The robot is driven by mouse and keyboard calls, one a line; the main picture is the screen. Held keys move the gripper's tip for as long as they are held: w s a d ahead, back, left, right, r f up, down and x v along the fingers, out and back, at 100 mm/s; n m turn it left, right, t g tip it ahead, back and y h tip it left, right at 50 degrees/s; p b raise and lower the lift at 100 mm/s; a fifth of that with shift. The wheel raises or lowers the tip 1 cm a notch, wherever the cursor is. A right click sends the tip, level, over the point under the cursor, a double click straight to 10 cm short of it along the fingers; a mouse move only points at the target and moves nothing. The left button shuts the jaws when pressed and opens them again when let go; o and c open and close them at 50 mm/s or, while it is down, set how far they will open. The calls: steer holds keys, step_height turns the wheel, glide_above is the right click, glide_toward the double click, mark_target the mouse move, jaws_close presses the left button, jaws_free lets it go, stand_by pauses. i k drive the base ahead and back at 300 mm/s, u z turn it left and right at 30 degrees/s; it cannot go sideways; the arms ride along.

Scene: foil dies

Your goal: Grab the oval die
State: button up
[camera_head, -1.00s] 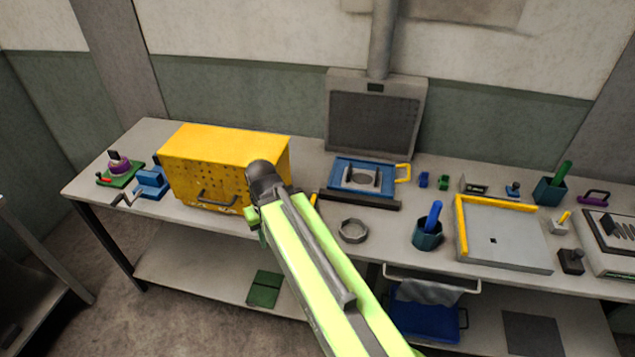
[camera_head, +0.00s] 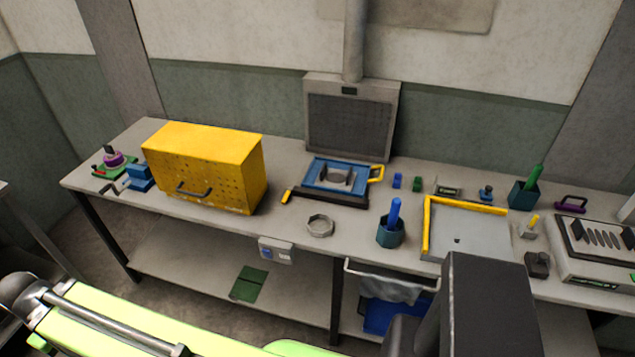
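I cannot tell for sure which thing is the oval die. A grey metal ring (camera_head: 320,226) lies flat on the bench near its front edge, and its outline looks faceted or rounded. Another grey round piece (camera_head: 337,175) sits in the blue tray (camera_head: 313,185) with a yellow handle, in front of the grey upright panel. My gripper is not in view. My green arm lies across the bottom left of the picture, away from the bench objects.
A yellow cabinet (camera_head: 203,146) stands left on the bench (camera_head: 290,209). A teal cup (camera_head: 391,235) holding a blue rod stands right of the ring, beside a yellow-edged grey plate (camera_head: 480,246). Small tools fill the right end. Bare bench surrounds the ring.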

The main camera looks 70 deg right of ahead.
mark_target(343, 180)
steer(key=u, duration=0.1)
steer(key=k, duration=1.6)
steer(key=z, duration=0.7)
steer(key=i, duration=1.05)
steer(key=u, duration=0.05)
